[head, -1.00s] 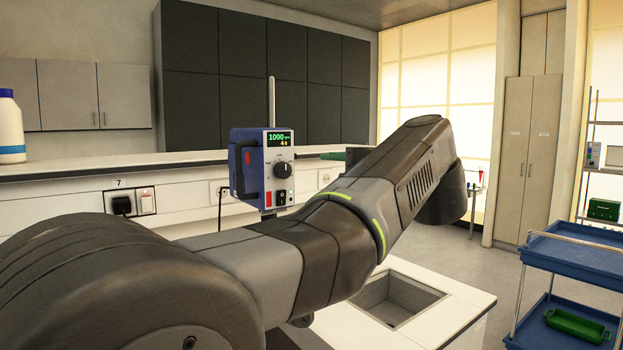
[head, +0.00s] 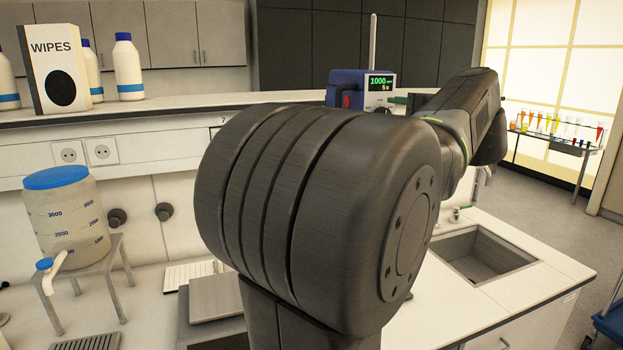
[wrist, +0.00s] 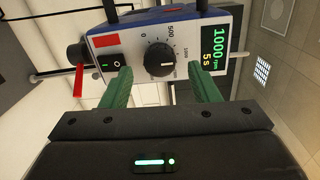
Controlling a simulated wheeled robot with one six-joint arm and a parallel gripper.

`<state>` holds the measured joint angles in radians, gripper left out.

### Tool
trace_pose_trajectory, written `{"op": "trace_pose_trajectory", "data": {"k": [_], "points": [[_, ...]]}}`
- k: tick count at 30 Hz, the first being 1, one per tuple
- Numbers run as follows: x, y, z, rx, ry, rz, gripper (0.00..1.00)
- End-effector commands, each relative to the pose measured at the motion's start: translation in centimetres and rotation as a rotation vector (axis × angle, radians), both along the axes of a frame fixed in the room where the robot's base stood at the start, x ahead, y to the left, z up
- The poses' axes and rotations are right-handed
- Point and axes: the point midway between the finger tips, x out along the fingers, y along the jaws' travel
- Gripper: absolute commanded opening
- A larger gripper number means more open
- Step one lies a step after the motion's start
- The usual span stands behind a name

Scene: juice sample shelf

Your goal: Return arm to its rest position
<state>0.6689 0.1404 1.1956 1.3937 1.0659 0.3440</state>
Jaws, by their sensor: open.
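My arm (head: 330,200) is stretched out in the head view, its thick shoulder filling the middle and its far links reaching right. My gripper (wrist: 158,70) shows in the wrist view with two green fingers spread apart and nothing between them. The fingers point at the front of a blue and grey stirrer unit (head: 345,80), which also shows in the wrist view (wrist: 128,44) with a black knob, a switch and a display reading 1000 rpm and 5 s. I cannot tell whether the fingers touch it. In the head view the gripper is mostly hidden.
A bench shelf (head: 150,116) holds a wipes box (head: 55,65) and several white bottles (head: 127,68). A clear carboy (head: 65,210) stands on a small stand at left. A sink (head: 485,255) lies right. A rack with coloured tubes (head: 555,135) stands beyond, with open floor before it.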

Motion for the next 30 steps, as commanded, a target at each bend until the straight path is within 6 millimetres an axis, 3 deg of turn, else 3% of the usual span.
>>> {"op": "trace_pose_trajectory", "data": {"k": [6, 19, 23, 30], "points": [[1.7, 0.7, 0.0, 0.000, 0.001, 0.000, 0.56], [1.9, 0.7, -0.1, -0.001, 0.000, -0.001, 0.56], [1.2, 0.4, -0.2, -0.001, -0.001, -0.003, 0.56], [-2.2, -1.0, -0.1, -0.001, -0.001, -0.005, 0.56]]}}
